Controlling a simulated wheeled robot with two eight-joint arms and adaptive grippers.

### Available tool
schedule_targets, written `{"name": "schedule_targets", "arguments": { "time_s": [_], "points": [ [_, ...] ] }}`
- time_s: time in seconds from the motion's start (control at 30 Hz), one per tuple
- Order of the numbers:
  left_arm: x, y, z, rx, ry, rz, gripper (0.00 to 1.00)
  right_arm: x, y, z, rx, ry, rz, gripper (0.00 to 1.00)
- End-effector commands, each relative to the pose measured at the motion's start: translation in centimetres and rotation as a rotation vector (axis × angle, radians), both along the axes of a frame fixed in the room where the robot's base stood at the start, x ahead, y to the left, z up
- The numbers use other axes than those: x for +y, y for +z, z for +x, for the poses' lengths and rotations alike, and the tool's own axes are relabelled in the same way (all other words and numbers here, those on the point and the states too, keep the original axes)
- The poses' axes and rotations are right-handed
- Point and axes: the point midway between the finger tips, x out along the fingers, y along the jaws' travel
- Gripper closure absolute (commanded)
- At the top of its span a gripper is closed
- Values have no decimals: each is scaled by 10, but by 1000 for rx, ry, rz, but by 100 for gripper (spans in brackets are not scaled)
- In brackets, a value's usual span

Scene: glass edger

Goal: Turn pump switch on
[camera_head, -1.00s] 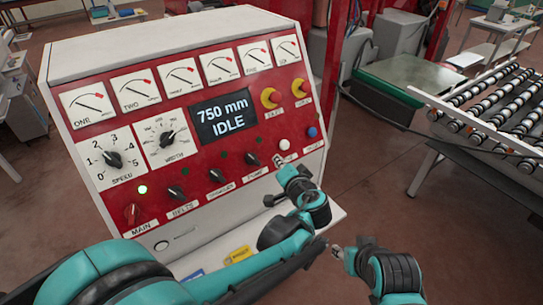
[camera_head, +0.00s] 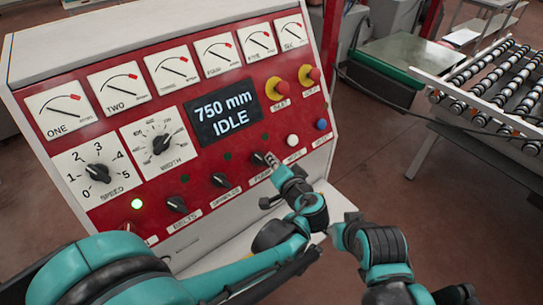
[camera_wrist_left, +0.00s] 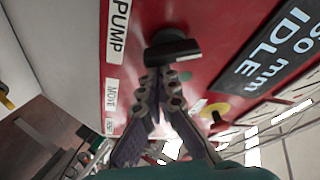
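The pump switch (camera_head: 260,158) is a black rotary knob on the red panel, the rightmost of the lower row of knobs. The small lamp (camera_head: 265,137) above it looks dark. In the left wrist view the knob (camera_wrist_left: 172,48) sits beside the PUMP label (camera_wrist_left: 117,30). My left gripper (camera_head: 271,160) is at the knob's right side. In the wrist view its fingertips (camera_wrist_left: 159,74) are close together just below the knob; contact cannot be made out. My right gripper (camera_head: 336,233) is low, in front of the console's right side, its fingers unclear.
The display (camera_head: 224,115) reads 750 mm IDLE. A green lamp (camera_head: 137,203) is lit at the lower left. Yellow-and-red buttons (camera_head: 279,87), a white button (camera_head: 292,140) and a blue button (camera_head: 321,124) are near the left gripper. A roller conveyor (camera_head: 490,90) stands at right.

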Motion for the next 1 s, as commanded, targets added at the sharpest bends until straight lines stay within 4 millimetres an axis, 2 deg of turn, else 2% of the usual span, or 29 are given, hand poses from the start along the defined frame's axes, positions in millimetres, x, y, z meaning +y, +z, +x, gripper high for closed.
{"name": "schedule_targets", "arguments": {
  "time_s": [1.0],
  "points": [
    [0, -2, -1, 75, -72, 104, 100, 0, 0, 0, 0, 0, 0, 60]
  ]
}}
